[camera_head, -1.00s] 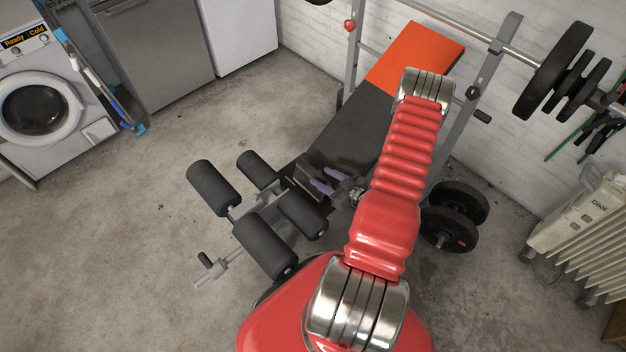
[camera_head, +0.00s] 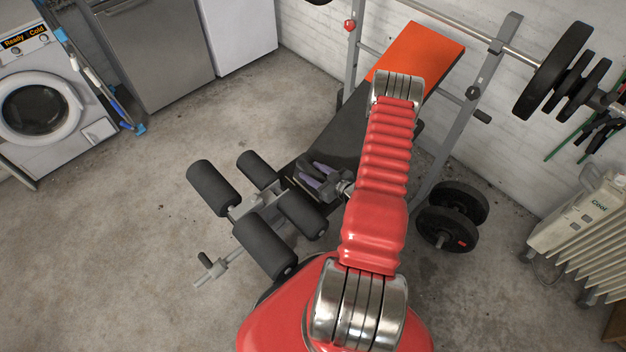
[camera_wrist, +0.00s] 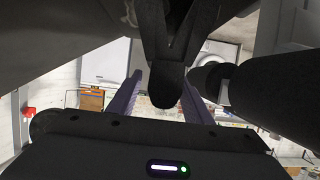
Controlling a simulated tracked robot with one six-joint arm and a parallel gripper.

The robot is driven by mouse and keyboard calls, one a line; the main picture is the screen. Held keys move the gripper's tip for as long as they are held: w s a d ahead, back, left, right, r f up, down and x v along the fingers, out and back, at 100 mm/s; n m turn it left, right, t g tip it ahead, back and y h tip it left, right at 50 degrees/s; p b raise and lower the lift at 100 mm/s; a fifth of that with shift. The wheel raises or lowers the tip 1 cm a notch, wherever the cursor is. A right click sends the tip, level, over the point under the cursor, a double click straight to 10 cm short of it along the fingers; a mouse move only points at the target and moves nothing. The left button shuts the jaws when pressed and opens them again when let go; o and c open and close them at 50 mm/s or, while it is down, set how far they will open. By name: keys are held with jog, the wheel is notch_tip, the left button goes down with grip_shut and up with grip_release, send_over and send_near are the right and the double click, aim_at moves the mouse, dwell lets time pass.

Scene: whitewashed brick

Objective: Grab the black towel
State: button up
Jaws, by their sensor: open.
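In the head view a flat black surface (camera_head: 345,130) covers the bench between the orange pad and its lower end. I cannot tell if it is the black towel or the bench's own upholstery, and no other clear towel shows. My gripper (camera_head: 309,176), with two purple fingers, is open at the lower end of the bench, near the black foam rollers. In the wrist view my open gripper (camera_wrist: 161,77) has a dark, rounded part hanging between its fingers. I cannot tell what that part is or whether it touches them.
The bench's orange pad (camera_head: 418,55) leans up toward a barbell (camera_head: 555,70) on the rack. Black foam rollers (camera_head: 263,245) stand left of my gripper. Weight plates (camera_head: 447,225) rest on the floor to the right, by a white radiator (camera_head: 580,220). Floor at left is clear.

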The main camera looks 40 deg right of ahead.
jog(key=shift+w, duration=0.1)
dwell(0.5)
grip_shut()
dwell(0.3)
